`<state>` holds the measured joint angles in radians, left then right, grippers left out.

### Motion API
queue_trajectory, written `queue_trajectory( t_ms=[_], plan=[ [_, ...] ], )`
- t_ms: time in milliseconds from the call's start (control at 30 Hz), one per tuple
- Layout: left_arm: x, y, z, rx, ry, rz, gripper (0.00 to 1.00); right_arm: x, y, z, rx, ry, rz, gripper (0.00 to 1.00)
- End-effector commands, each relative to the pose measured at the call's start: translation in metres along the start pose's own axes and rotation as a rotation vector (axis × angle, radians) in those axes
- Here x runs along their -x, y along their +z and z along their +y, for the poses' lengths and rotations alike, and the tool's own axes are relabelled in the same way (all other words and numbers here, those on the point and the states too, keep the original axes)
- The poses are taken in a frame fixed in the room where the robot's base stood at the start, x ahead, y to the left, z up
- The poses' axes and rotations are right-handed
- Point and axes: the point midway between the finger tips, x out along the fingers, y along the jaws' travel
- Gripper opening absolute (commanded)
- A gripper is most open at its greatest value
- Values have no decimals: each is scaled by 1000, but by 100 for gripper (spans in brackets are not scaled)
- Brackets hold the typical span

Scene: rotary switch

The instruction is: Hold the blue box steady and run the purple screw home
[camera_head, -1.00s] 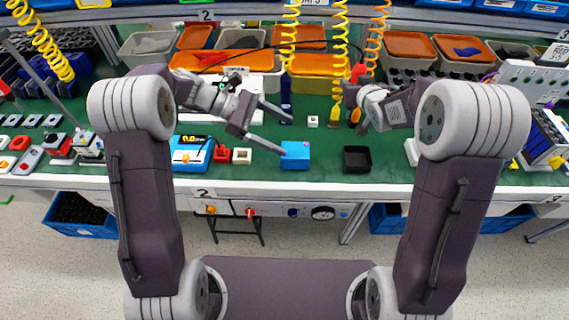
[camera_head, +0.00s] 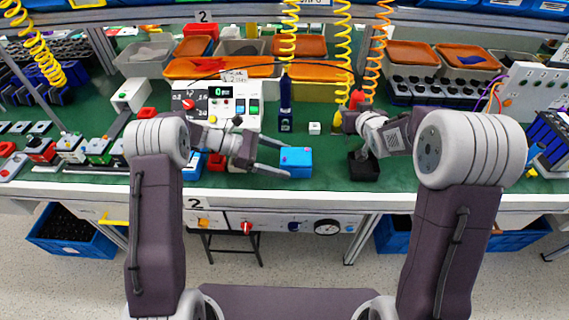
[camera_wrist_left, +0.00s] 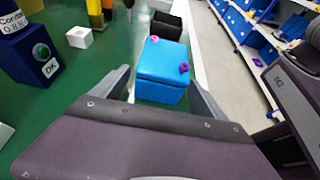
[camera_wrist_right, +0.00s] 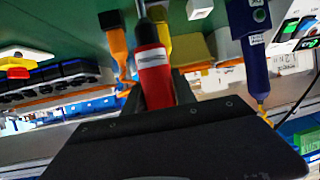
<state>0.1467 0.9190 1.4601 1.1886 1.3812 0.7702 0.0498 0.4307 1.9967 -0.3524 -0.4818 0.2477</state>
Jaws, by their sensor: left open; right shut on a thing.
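The blue box (camera_head: 295,161) stands near the table's front edge. It also shows in the left wrist view (camera_wrist_left: 163,72), with one purple screw (camera_wrist_left: 184,68) on its near right side and another purple piece (camera_wrist_left: 154,39) at its far edge. My left gripper (camera_head: 287,157) is open, its fingers on either side of the box; contact cannot be told. My right gripper (camera_head: 364,125) is shut on a red screwdriver (camera_wrist_right: 153,75), which shows in the head view (camera_head: 357,98) too. Its lower end is over or in the black tray (camera_head: 363,172); whether it carries a screw is hidden.
A blue driver (camera_head: 286,112) stands behind the box, with a small white cube (camera_head: 314,128) to its right. Coiled cables hang from above. A red block (camera_head: 216,162) sits left of my left fingers. Green table is clear between box and tray.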

Motion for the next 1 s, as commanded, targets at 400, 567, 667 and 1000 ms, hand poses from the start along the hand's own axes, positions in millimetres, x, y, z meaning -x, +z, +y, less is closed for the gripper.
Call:
queue_trajectory(
  t_ms=[400, 567, 667, 1000],
  plan=[
    [-22, 2, 0, -1, 0, 0, 84, 2, -6, 0, 0, 0, 6, 0],
    [-22, 2, 0, -1, 0, 0, 70, 2, -6, 0, 0, 0, 6, 0],
    [-21, 2, 0, -1, 0, 0, 42, 2, -6, 0, 0, 0, 6, 0],
    [-21, 2, 0, -1, 0, 0, 80, 2, -6, 0, 0, 0, 6, 0]
  ],
)
